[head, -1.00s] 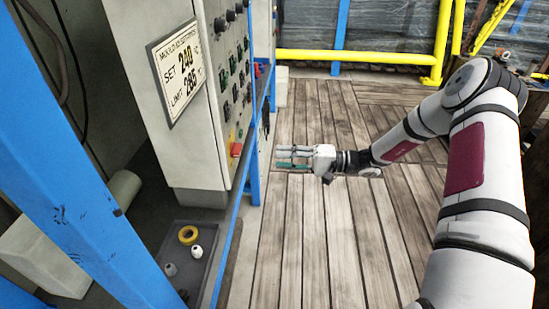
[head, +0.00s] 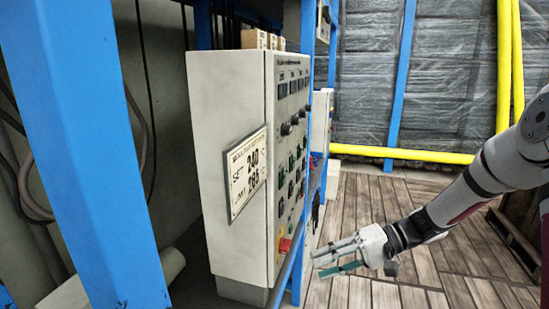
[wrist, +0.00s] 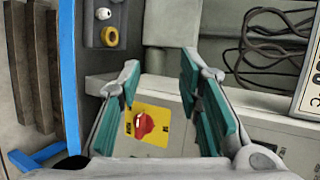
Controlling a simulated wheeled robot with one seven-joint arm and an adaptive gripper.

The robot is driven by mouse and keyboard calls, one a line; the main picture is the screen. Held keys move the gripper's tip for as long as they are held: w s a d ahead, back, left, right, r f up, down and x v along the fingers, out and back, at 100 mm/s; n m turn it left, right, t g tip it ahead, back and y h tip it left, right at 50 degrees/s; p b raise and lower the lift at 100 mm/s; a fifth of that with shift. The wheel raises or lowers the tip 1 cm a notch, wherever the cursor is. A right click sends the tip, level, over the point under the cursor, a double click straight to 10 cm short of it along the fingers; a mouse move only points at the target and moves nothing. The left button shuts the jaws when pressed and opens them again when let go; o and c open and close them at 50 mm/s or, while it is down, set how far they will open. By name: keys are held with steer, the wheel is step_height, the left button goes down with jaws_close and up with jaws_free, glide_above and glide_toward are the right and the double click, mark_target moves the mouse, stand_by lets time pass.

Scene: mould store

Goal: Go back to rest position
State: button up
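My gripper (head: 340,258) is at the end of my arm, in front of the grey control cabinet (head: 228,160) in the head view. In the wrist view my gripper (wrist: 158,100) has its two green-padded fingers apart, with nothing between the pads. Beyond the fingers a red rotary switch (wrist: 144,124) on a yellow plate shows on the cabinet face. The red switch also shows low on the panel in the head view (head: 285,245). I cannot tell the exact gap between fingers and panel.
A blue post (head: 85,150) stands at the left. A temperature sign (head: 246,172) is fixed to the cabinet's side. Yellow rails (head: 400,153) run at the back.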

steer(key=s+d+r+t+h, duration=0.15)
steer(key=s+r+h, duration=0.3)
steer(key=s, duration=0.65)
steer(key=s+d+r+h, duration=0.3)
steer(key=s+r+h, duration=0.15)
steer(key=s, duration=0.55)
steer(key=s+d+r+t+h, duration=0.15)
steer(key=s+r+h, duration=0.3)
steer(key=s, duration=0.65)
step_height(320, 180, up, 13)
steer(key=d+t+p, duration=0.1)
steer(key=t+p, duration=0.1)
steer(key=p, duration=1)
steer(key=shift+w, duration=0.35)
steer(key=shift+d, duration=0.15)
